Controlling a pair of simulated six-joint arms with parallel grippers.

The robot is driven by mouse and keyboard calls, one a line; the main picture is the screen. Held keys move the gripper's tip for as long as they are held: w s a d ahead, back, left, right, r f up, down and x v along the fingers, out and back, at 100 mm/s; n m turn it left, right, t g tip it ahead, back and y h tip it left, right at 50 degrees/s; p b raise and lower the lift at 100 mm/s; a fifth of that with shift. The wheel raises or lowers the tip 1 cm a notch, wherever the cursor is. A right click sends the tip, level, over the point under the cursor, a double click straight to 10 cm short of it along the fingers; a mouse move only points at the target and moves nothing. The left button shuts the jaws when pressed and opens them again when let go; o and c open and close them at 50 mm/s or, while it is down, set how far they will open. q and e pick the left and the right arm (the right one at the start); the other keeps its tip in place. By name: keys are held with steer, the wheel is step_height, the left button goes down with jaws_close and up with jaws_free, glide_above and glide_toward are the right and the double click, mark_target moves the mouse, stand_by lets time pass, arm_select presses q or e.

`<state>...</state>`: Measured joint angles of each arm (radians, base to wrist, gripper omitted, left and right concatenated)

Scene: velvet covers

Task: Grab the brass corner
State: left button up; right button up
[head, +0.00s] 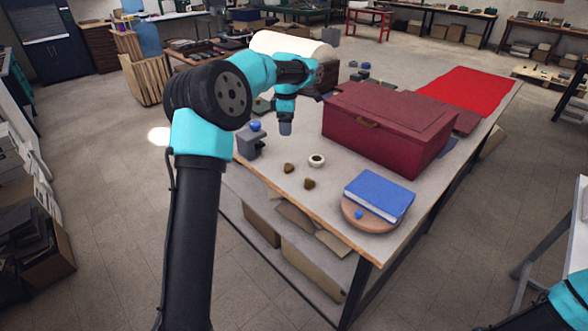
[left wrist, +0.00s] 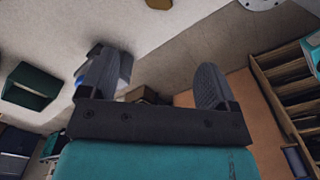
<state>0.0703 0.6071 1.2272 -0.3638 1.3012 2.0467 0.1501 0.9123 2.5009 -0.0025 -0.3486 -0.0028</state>
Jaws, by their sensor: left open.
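Two small brass corners lie on the worktable in the head view, one at the left (head: 289,168) and one nearer the front (head: 309,184). My left gripper (head: 285,130) points down above the table, behind the corners and apart from them. In the left wrist view its two fingers (left wrist: 156,88) are spread with nothing held between them. A small dark brown piece (left wrist: 158,4) at the top edge there may be a brass corner, but it is cut off. My right gripper is out of view; only part of my right arm shows at the lower right.
A grey block with a blue knob (head: 250,142) stands left of my left gripper. A small white ring (head: 317,160) sits near the corners. A dark red box (head: 388,125) fills the table's middle right. A blue book (head: 379,194) lies on a round wooden board (head: 372,221) at the front.

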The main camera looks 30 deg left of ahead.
arm_select(q)
glide_above(287, 166)
step_height(287, 166, down, 12)
steer(key=shift+f, duration=0.15)
stand_by(0.5)
steer(key=shift+d, duration=0.1)
steer(key=shift+f, duration=2.6)
steer(key=c, duration=1)
steer(key=shift+r, duration=0.1)
